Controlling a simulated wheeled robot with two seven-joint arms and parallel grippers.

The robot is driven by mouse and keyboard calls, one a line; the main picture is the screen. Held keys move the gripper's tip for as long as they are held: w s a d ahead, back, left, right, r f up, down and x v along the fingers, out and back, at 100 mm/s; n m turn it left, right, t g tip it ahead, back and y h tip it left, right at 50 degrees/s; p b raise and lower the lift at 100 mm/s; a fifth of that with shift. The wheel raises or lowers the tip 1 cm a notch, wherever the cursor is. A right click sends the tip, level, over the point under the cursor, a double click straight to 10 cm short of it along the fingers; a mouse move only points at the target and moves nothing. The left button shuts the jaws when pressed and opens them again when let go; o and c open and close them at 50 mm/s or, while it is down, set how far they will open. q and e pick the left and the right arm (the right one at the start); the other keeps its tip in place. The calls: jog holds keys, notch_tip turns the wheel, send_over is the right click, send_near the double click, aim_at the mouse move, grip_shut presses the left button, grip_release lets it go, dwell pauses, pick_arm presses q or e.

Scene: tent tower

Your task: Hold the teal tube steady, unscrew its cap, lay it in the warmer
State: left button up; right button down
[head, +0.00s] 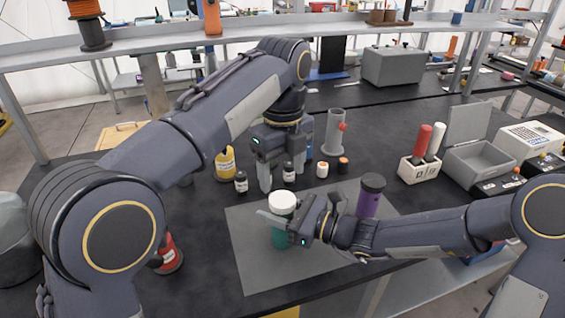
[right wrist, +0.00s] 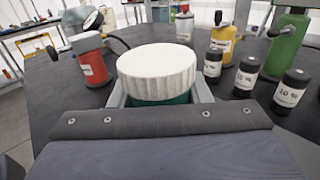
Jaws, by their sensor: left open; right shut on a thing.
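The teal tube (head: 284,236) is upright over the grey mat, with its ribbed white cap (head: 283,201) on top. My right gripper (head: 287,226) is shut around the tube's body below the cap, coming from the right. In the right wrist view the cap (right wrist: 158,72) fills the middle, with a little teal (right wrist: 160,99) between the fingers. My left gripper (head: 281,170) points down, open and empty, above and beyond the cap in the head view, apart from it. An open grey box (head: 482,160) with a raised lid, perhaps the warmer, stands at the right.
A purple tube (head: 370,196) stands near my right forearm. Small dark vials (head: 241,182), a yellow bottle (head: 225,163) and a grey cylinder (head: 334,132) stand behind the mat (head: 256,270). A white rack (head: 419,171) holds red and white handles. The mat's front is clear.

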aim_at(282, 199)
pick_arm(q)
jog(key=shift+f, duration=3.2)
jog(key=c, duration=1)
jog(key=n, duration=1)
jog(key=shift+n, duration=0.3)
jog(key=n, duration=0.3)
